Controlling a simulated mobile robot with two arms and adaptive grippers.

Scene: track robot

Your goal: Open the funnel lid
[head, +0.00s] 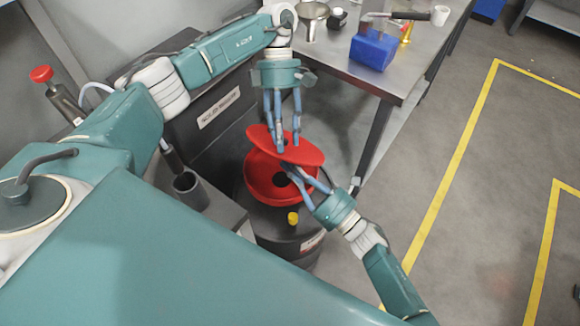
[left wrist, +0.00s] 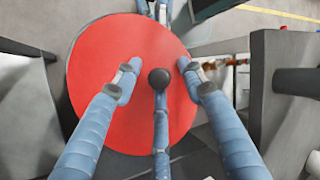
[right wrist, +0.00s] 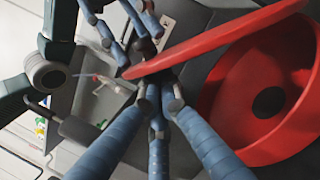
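The red funnel (head: 262,187) sits on top of a dark drum. Its round red lid (head: 309,156) is tilted up, and the bowl with its dark hole shows below it. The lid's flat face (left wrist: 90,60) fills the middle of the left wrist view. My left gripper (head: 282,148) is over the lid with its fingers spread, tips close to the face. My right gripper (head: 290,170) reaches in at the lid's edge, between lid and bowl. In the right wrist view its fingertips (right wrist: 160,95) are close together beside the lid's edge (right wrist: 215,40); whether they grip it is unclear.
The dark drum (head: 290,256) has a yellow cap (head: 293,218) near its front. A metal table (head: 345,70) with a blue block (head: 373,50) stands behind to the right. A dark labelled box (head: 220,115) is at the left. The floor to the right is open.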

